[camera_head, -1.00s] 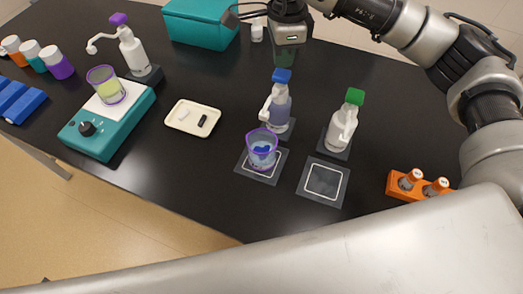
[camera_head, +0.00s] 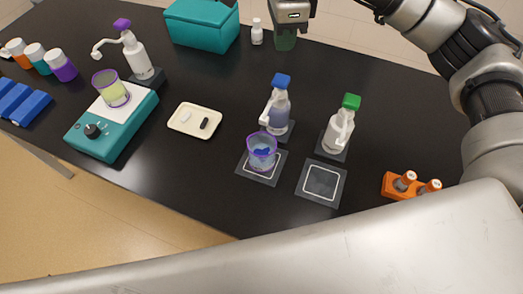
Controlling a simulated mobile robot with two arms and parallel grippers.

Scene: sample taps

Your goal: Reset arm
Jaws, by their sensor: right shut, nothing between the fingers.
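My right gripper (camera_head: 291,16) shows at the top edge of the view, with its arm coming in from the upper right. It is shut and empty, held above the back of the black table; its fingers are hardly visible. My left gripper is not in view. A beaker with blue liquid (camera_head: 262,152) stands on a dark square pad left of an empty pad (camera_head: 322,182). A blue-capped bottle (camera_head: 277,106) and a green-capped bottle (camera_head: 341,128) stand behind them.
A teal stirrer plate (camera_head: 118,128) bears a beaker of yellow-green liquid (camera_head: 112,90), near a purple-capped dispenser (camera_head: 135,55). A cream tray (camera_head: 180,126), teal box (camera_head: 205,28), small white bottle (camera_head: 257,34) and orange vial rack (camera_head: 394,189) also stand on the table. The middle right is clear.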

